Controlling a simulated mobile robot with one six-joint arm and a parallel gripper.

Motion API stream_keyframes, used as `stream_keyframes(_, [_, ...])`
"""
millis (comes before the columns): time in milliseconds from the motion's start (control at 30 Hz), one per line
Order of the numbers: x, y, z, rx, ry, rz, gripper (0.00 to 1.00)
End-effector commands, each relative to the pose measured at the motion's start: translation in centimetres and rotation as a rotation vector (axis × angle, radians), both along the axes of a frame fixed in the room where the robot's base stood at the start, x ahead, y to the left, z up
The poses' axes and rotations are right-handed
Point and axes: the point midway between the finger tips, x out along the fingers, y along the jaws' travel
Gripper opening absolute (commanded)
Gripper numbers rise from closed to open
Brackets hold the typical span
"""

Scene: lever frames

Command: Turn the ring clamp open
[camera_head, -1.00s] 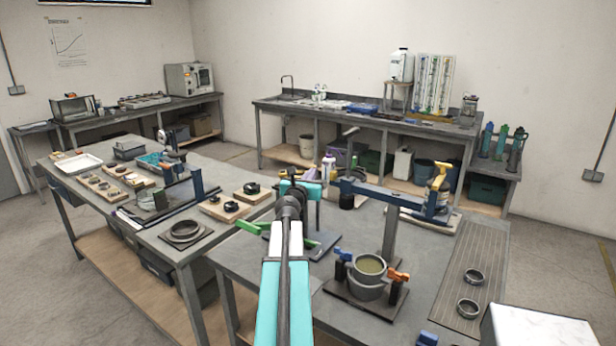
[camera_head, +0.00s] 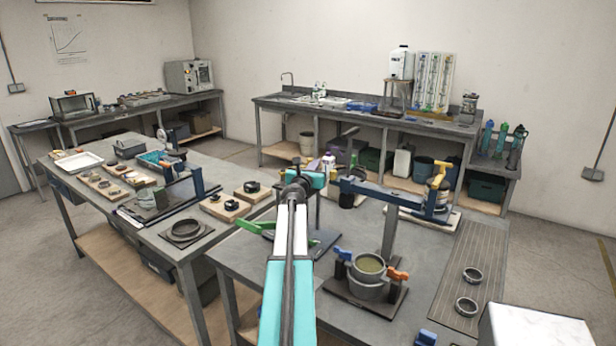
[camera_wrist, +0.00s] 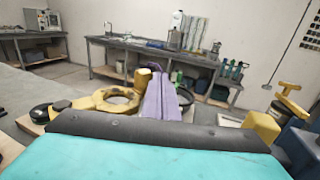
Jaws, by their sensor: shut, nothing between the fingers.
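A yellow ring clamp (camera_wrist: 112,101) with an open round middle shows in the wrist view, left of centre, with a yellow upright block (camera_wrist: 142,79) at its right side. My gripper (camera_wrist: 161,80) shows as two lilac fingers lying together, shut and empty. The fingers are just right of the upright block; I cannot tell whether they touch it. In the head view my gripper (camera_head: 328,162) is small at the end of my teal wrist, and my arm hides most of the ring clamp.
A yellow-handled clamp (camera_head: 438,180) stands right of my gripper on the bench. A round cup fixture (camera_head: 368,272) with blue and orange handles is nearer. A green lever (camera_head: 262,230) lies left of my arm. Two dark rings (camera_head: 467,305) rest on a ribbed mat (camera_head: 452,270).

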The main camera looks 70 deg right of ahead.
Motion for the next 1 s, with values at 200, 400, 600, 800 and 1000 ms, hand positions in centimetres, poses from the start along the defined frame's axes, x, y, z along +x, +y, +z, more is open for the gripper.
stream_keyframes(200, [0.1,0.0,0.0,0.0,0.0,0.0,0.0])
stream_keyframes(400, [0.1,0.0,0.0,0.0,0.0,0.0,0.0])
stream_keyframes(600, [0.0,0.3,0.0,0.0,0.0,0.0,0.0])
stream_keyframes(800, [-0.1,1.4,-0.1,0.0,-0.001,0.001,0.0])
stream_keyframes(1000, [-0.2,3.2,-0.1,0.0,-0.002,0.001,0.0])
